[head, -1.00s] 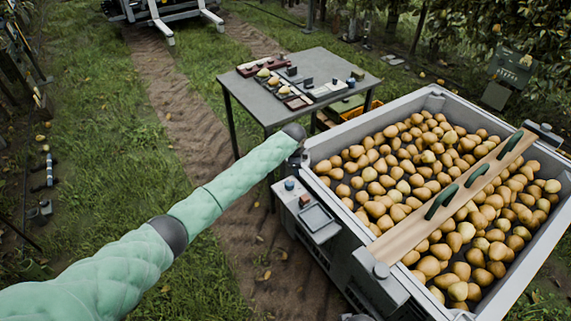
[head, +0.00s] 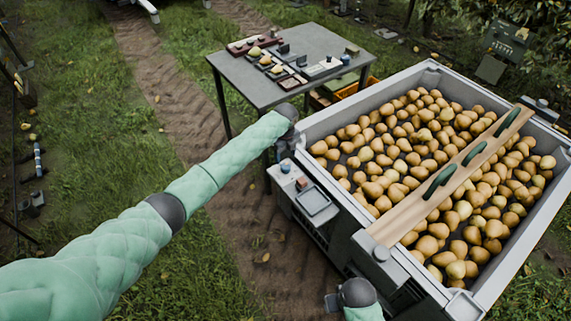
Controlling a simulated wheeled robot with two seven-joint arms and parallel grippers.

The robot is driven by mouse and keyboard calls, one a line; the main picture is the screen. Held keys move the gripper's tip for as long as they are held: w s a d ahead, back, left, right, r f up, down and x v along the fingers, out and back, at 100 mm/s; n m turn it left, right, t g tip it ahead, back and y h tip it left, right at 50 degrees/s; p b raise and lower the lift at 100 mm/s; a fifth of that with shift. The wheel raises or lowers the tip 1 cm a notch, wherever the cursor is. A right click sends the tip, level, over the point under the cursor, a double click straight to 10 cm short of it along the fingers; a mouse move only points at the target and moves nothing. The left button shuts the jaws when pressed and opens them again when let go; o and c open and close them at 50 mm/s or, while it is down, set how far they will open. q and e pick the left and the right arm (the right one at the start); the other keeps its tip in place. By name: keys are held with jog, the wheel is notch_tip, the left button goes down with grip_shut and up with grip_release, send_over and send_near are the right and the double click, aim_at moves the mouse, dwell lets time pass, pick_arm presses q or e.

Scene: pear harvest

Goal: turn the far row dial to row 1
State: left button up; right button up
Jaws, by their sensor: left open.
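A grey bin (head: 318,128) full of pears fills the right side. A round grey knob (head: 380,253) sits at the near end of the wooden bar, and a similar one (head: 541,103) at the far end. I cannot tell which is the far row dial, and no row marks are readable. My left gripper (head: 284,147) is open, just behind the blue knob, mostly hidden by its wrist. My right gripper (head: 332,302) is low at the bottom, left of the bin.
A grey table (head: 250,92) with small trays and pears stands behind the panel. The wooden bar (head: 450,180) with green handles spans the bin. An orange crate (head: 357,86) is beside the table. Grass and a dirt track lie open on the left.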

aim_at(286, 166)
pick_arm(q)
jog(key=shift+f+p, duration=0.55)
jog(key=shift+f, duration=2.55)
pick_arm(e)
jog(key=shift+s+d+f, duration=0.1)
jog(key=shift+f, duration=2.5)
pick_arm(q)
jog(key=shift+c, duration=0.3)
jog(key=c, duration=0.9)
